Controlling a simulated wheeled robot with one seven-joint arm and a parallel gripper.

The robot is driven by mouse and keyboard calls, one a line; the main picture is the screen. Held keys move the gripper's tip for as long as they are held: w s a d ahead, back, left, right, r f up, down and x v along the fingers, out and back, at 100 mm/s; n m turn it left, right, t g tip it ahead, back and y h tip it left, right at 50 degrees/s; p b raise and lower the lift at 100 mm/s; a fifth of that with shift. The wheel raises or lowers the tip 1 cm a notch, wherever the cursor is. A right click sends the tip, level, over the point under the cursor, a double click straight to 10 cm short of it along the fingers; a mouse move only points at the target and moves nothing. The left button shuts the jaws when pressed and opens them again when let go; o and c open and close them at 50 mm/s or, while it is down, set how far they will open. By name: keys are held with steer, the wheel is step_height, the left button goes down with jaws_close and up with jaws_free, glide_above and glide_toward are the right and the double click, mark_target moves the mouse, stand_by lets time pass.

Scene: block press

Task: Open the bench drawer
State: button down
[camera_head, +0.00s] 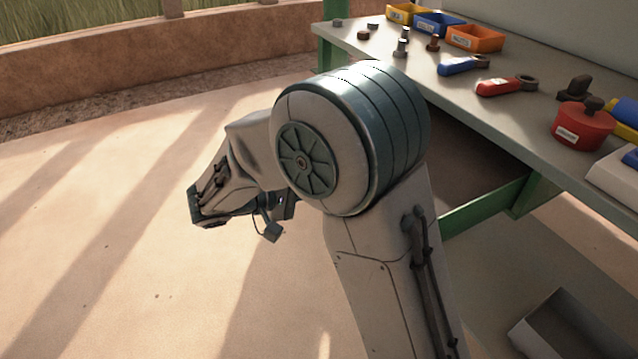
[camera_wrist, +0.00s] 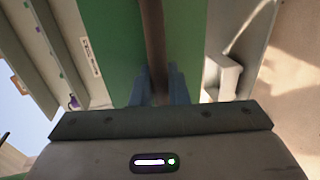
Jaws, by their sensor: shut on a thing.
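In the wrist view a broad green panel (camera_wrist: 108,45), which looks like the drawer front, fills the middle. A brown bar handle (camera_wrist: 153,30) runs down across it. My gripper (camera_wrist: 160,82) is shut on this handle, with one blue-grey finger on each side. In the head view the bench (camera_head: 500,112) stands at the right with a grey top and green frame. My arm covers part of its near side, and neither the handle nor my gripper's fingertips can be made out there. I cannot tell whether the drawer is out from the bench.
The bench top holds a red pot (camera_head: 583,127), a red-handled tool (camera_head: 503,86), a blue-handled tool (camera_head: 462,65), an orange bin (camera_head: 475,38) and several small metal parts. A grey open box (camera_head: 565,330) is at the lower right. The floor at left is clear up to a low wall (camera_head: 120,60).

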steer(key=shift+d, duration=0.1)
steer(key=c, duration=1.5)
jaws_free()
steer(key=shift+o, duration=0.2)
steer(key=p+v, duration=0.2)
steer(key=v, duration=1.2)
steer(key=shift+f+p, duration=0.15)
steer(key=shift+p, duration=0.15)
steer(key=shift+d, duration=0.1)
